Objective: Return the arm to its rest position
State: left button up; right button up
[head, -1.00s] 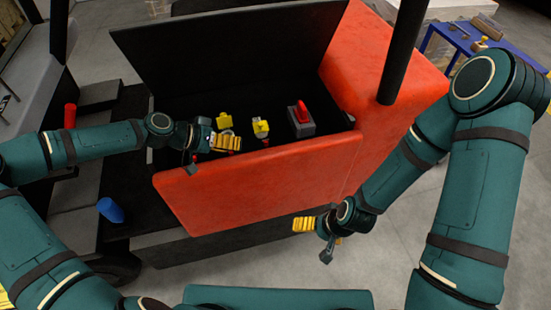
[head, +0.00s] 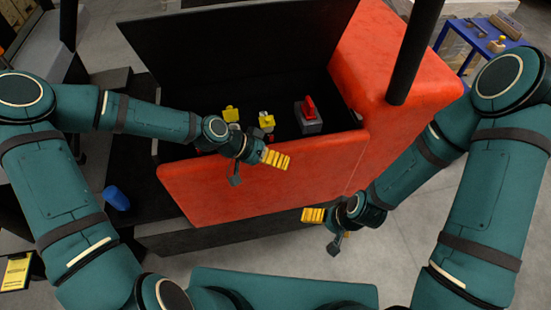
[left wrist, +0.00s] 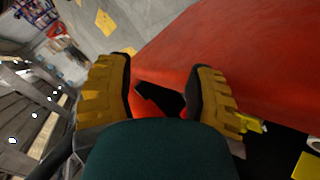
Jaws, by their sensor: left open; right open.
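My left gripper (head: 256,170) is open and empty in front of the red panel of the open compartment (head: 225,185). Its two yellow-padded fingers stand apart in the left wrist view (left wrist: 160,95), with the red panel beyond them. My right gripper (head: 325,228) is open at the right, in front of the red vehicle and above the grey floor. My left arm (head: 150,115) reaches in from the left with its elbow raised.
Inside the compartment stand a grey block with a red switch (head: 309,116) and two yellow-topped parts (head: 266,121), (head: 231,115). A black lid (head: 235,45) stands open behind. A blue cylinder (head: 116,198) is at the left. A blue table (head: 470,40) stands at the back right.

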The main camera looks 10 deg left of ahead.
dwell(0.5)
pick_arm(q)
jog(key=s+a+f+n+y, duration=0.2)
jog(key=s+f+n+y, duration=0.1)
jog(key=s+f, duration=0.2)
jog(key=s+a+f+n+y+b, duration=0.1)
jog(key=s+a+f+n+y, duration=0.1)
jog(key=f, duration=0.6)
jog(key=s+a+n, duration=0.1)
jog(key=s+n, duration=0.1)
jog(key=s, duration=0.1)
jog(key=shift+s+a+n+y, duration=0.15)
jog(key=shift+s+n+y, duration=0.15)
jog(key=shift+s+y, duration=0.1)
